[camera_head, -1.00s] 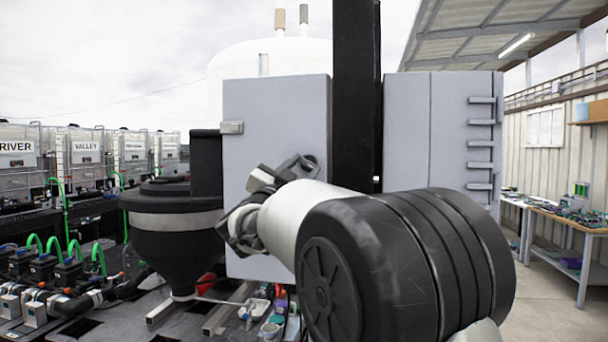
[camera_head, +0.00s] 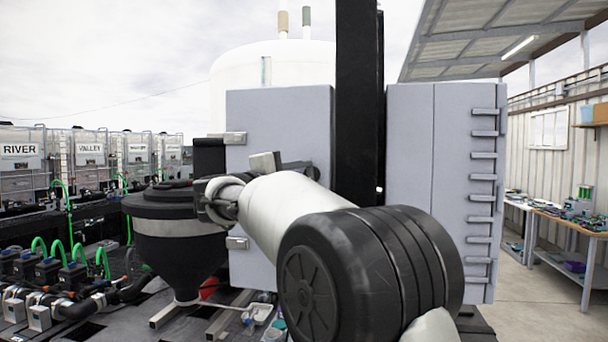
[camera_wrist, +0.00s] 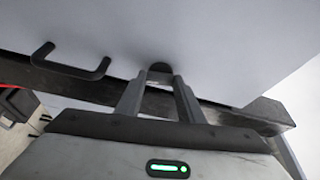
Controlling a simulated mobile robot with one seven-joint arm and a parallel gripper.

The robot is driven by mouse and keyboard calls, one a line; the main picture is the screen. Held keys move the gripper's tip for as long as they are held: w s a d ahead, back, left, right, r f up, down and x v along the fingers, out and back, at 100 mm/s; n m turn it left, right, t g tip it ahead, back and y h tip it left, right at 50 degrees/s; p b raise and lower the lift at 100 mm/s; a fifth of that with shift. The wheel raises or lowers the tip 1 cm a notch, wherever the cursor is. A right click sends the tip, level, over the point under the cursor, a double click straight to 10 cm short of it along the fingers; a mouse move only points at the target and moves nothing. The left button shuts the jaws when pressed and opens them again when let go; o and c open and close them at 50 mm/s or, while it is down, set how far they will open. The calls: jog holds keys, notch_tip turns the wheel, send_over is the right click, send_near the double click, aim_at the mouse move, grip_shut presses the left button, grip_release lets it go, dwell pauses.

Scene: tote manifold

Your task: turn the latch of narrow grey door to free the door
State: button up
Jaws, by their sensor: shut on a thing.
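The narrow grey door (camera_head: 285,120) is a flat panel left of a black post in the head view, and it looks shut. In the wrist view its pale face (camera_wrist: 220,45) fills the upper part. The latch (camera_wrist: 160,68) is a small dark rounded piece, seen between the fingertips. My gripper (camera_wrist: 159,80) is shut on it, both fingers converging there. In the head view my arm covers most of the gripper and hides the latch, so its turn angle cannot be told.
A black bar handle (camera_wrist: 70,66) sits left of the fingers. A black hopper (camera_head: 178,240) stands left of the door. A wider grey cabinet (camera_head: 430,190) with hinges stands right of the black post (camera_head: 356,100). A workbench (camera_head: 570,222) is at far right.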

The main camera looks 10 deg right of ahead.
jog(key=shift+r+m+p, duration=0.1)
jog(key=shift+m+p, duration=0.2)
jog(key=shift+m, duration=0.5)
jog(key=o, duration=1.1)
jog(key=shift+c, duration=0.2)
jog(key=r+b+v, duration=0.1)
jog(key=b+v, duration=0.1)
jog(key=v, duration=1.5)
jog(key=shift+a, duration=0.2)
jog(key=shift+s, duration=0.15)
